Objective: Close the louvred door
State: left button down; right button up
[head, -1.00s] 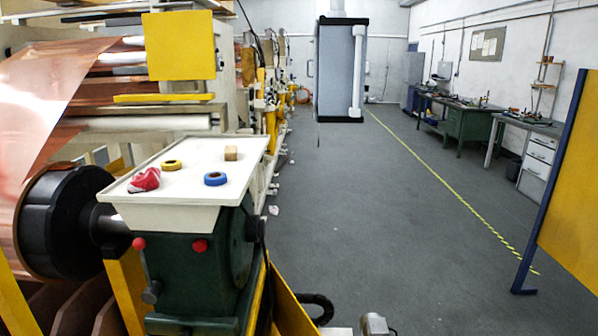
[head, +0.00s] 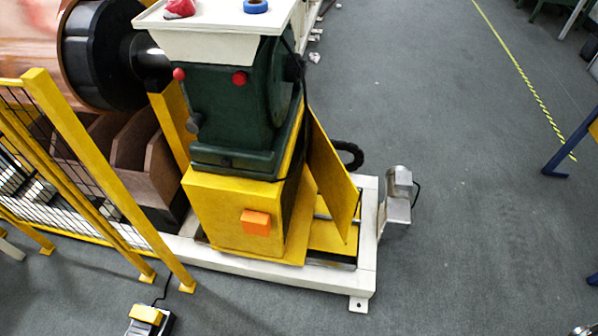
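A yellow door panel (head: 332,178) stands swung out from the right side of the yellow machine base (head: 228,212), under the green machine housing (head: 238,125). It is seen nearly along its inner or outer face, and I cannot make out louvres on it. A gap shows between the panel and the base, so it stands open. Neither of my grippers can be made out in the head view.
A grey metal box (head: 397,195) stands right of the door, beside the white floor frame (head: 365,240). A black hose (head: 350,155) curls behind the door. Yellow mesh fencing (head: 75,130) and a foot pedal (head: 148,315) are at left. Grey floor (head: 470,230) is clear at right.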

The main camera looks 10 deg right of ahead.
aim_at(339, 192)
jog(key=i+l+u, duration=0.15)
jog(key=l+u, duration=0.25)
jog(key=l, duration=0.45)
jog(key=l+u, duration=0.4)
jog(key=l, duration=0.5)
jog(key=k+l, duration=0.1)
jog(key=l, duration=0.3)
jog(key=k+l, duration=0.1)
jog(key=l, duration=0.3)
jog(key=k+l, duration=0.15)
jog(key=l, duration=0.25)
jog(key=k+l, duration=0.1)
jog(key=l, duration=0.3)
jog(key=k, duration=0.2)
jog(key=i+l+z, duration=0.15)
jog(key=l, duration=0.15)
